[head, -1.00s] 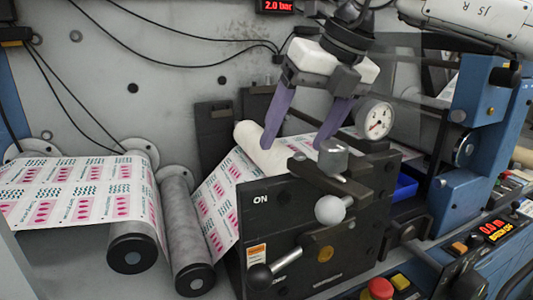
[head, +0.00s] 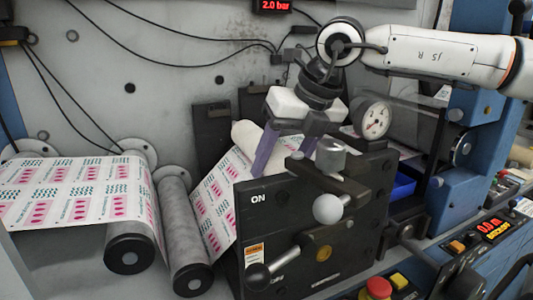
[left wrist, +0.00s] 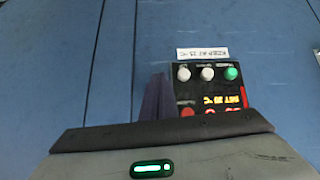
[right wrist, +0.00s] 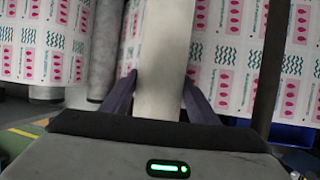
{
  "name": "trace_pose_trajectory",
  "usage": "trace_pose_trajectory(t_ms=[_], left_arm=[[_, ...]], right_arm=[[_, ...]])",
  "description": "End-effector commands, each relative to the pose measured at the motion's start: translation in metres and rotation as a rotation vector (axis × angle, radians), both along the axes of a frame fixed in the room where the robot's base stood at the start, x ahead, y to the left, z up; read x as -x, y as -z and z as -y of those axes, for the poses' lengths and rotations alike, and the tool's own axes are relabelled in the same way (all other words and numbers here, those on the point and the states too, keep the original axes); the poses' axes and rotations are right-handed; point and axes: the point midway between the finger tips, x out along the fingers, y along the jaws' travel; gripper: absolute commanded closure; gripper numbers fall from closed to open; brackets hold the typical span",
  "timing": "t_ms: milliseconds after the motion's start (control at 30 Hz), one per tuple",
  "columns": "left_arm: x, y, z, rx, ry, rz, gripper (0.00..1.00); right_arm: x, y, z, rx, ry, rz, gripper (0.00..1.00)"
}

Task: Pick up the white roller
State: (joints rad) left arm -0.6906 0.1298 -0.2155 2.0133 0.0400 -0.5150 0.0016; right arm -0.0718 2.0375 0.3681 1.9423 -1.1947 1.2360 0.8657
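The white roller (head: 245,135) lies behind the black block of the machine, its near part hidden by my right gripper and the block. In the right wrist view the roller (right wrist: 160,75) runs upright between the two purple fingers. My right gripper (head: 284,160) reaches down around it, one finger on each side, with hardly any gap seen. I cannot tell whether they press on it. My left gripper (left wrist: 158,97) has its purple fingers together and empty, in front of a blue panel. It is out of the head view.
The black block (head: 300,225) carries a lever with a white ball knob (head: 328,208) and a metal knob close to my right gripper. Printed web (head: 80,190) runs over grey rollers (head: 183,235) at left. A gauge (head: 371,120) and blue frame stand right.

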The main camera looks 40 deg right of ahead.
Motion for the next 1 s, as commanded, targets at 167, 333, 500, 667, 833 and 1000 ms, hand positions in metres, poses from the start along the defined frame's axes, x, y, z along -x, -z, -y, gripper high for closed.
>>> trace_pose_trajectory(t_ms=[167, 333, 500, 667, 833, 1000], left_arm=[[0.000, 0.000, 0.000, 0.000, 0.000, 0.000, 1.00], [0.000, 0.000, 0.000, 0.000, 0.000, 0.000, 1.00], [0.000, 0.000, 0.000, 0.000, 0.000, 0.000, 1.00], [0.000, -0.004, 0.000, 0.000, 0.000, 0.000, 1.00], [0.001, -0.015, 0.000, -0.002, 0.001, 0.000, 1.00], [0.001, -0.029, -0.001, -0.005, -0.002, -0.004, 1.00]], right_arm=[[0.000, 0.000, 0.000, 0.000, 0.000, 0.000, 0.77], [-0.001, -0.004, 0.000, 0.001, 0.000, 0.010, 1.00], [-0.001, -0.004, 0.000, 0.001, 0.000, 0.010, 1.00], [-0.001, -0.009, 0.000, 0.001, 0.001, 0.009, 1.00], [0.000, -0.026, 0.002, 0.000, 0.004, 0.011, 1.00], [0.002, -0.052, 0.005, 0.000, 0.011, 0.012, 1.00]])
